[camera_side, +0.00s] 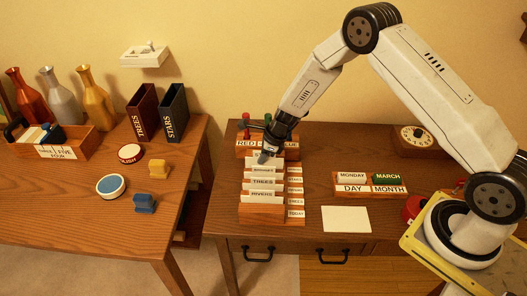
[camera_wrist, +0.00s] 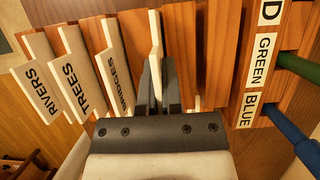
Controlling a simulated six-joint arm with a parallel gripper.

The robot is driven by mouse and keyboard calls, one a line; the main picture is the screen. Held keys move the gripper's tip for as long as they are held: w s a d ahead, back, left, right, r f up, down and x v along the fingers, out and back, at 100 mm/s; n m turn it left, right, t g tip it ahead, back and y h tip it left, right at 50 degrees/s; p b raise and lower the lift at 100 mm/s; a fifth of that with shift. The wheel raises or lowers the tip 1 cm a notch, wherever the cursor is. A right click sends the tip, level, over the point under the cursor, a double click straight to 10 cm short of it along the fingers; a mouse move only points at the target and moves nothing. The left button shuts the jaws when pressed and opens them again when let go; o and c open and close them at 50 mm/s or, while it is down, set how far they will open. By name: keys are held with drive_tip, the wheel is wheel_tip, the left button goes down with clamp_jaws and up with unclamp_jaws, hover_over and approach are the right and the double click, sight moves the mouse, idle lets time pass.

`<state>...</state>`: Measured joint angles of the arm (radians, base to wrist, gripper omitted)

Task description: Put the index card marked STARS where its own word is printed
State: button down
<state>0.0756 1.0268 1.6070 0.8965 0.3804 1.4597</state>
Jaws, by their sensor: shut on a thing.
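A wooden stepped card rack (camera_side: 262,212) stands on the right desk. White cards marked RIVERS (camera_wrist: 40,90), TREES (camera_wrist: 80,80) and BRIDGES (camera_wrist: 114,80) stand in its slots. My gripper (camera_wrist: 158,88) is at the back part of the rack, beyond the BRIDGES card, and is shut on a white card (camera_wrist: 155,38). That card stands within the rack's slats; its word is hidden, so I cannot read whether it says STARS. My gripper (camera_side: 266,157) also shows over the rack in the side view. Small printed labels (camera_side: 295,190) run down the rack's right side; most are too small to read.
A holder marked RED, GREEN and BLUE (camera_wrist: 262,60) with coloured handles stands right behind the rack. A blank white card (camera_side: 346,219) and a DAY/MONTH block (camera_side: 368,190) lie to the right. A dark STARS binder (camera_side: 174,112) stands on the left table.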

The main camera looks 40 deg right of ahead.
drive_tip(key=shift+f, duration=0.8)
drive_tip(key=shift+f, duration=0.1)
drive_tip(key=c, duration=0.8)
unclamp_jaws()
drive_tip(key=shift+v, duration=6.1)
